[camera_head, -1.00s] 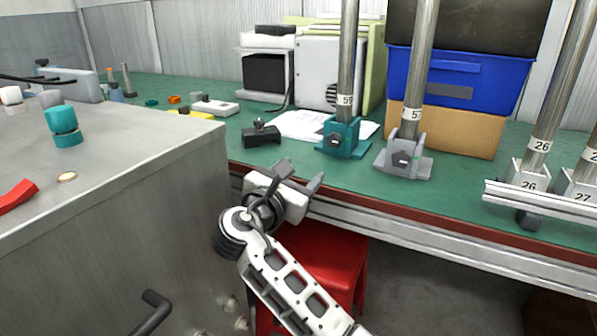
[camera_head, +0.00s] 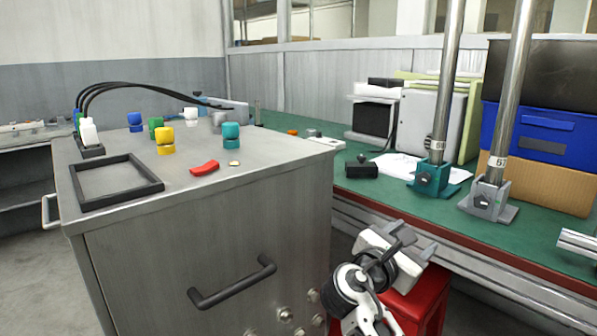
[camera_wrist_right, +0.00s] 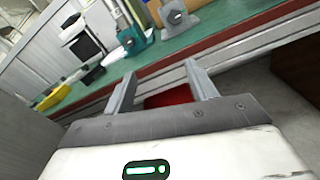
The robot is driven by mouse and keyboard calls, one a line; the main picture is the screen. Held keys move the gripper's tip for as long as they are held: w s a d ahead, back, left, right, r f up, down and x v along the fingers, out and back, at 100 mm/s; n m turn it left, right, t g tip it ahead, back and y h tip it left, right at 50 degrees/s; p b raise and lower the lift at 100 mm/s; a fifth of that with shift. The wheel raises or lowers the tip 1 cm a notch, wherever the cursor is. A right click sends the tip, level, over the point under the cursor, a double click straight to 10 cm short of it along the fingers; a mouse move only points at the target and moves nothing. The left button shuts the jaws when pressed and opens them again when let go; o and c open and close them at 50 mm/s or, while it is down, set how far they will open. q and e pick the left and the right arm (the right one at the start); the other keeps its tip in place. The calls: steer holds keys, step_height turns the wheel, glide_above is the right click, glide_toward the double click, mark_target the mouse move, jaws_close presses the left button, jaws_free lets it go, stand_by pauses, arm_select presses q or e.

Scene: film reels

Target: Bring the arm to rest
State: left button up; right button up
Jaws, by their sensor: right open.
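My right gripper (camera_head: 418,243) is in the lower right of the head view, in front of the green bench's edge and above a red stool. In the right wrist view its two fingers (camera_wrist_right: 158,88) stand apart with nothing between them. The red stool (camera_wrist_right: 168,99) shows beyond the fingers. The right arm comes up from the bottom edge of the head view. My left gripper is not in view.
A metal cabinet (camera_head: 200,240) with a black handle stands left of my right gripper. Colored knobs, a black frame (camera_head: 115,202) and a red piece (camera_head: 205,168) are on its top. The green bench (camera_head: 395,195) carries pole clamps and a blue box (camera_head: 530,135). The red stool (camera_head: 425,300) is under the bench edge.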

steer(key=s+a+f+m+y+p, duration=0.3)
steer(key=s+f+m+y+p, duration=0.35)
steer(key=f+y+p, duration=0.35)
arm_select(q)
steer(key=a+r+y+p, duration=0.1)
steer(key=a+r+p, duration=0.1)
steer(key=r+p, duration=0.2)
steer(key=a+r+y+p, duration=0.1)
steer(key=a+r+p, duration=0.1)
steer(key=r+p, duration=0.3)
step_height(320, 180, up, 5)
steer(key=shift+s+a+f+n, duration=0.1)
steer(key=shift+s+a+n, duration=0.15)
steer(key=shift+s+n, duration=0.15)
arm_select(e)
steer(key=s+a+r+m+y, duration=0.1)
steer(key=s+m+y, duration=0.1)
steer(key=s+m, duration=0.3)
steer(key=s+a+r+m+g+y, duration=0.1)
steer(key=s+m+y, duration=0.1)
steer(key=s+m, duration=0.3)
steer(key=s+a+r+m+y, duration=0.1)
steer(key=s+m, duration=0.4)
steer(key=s, duration=0.5)
steer(key=shift+a+r+y, duration=0.4)
steer(key=shift+r+y, duration=0.2)
steer(key=shift+y, duration=0.2)
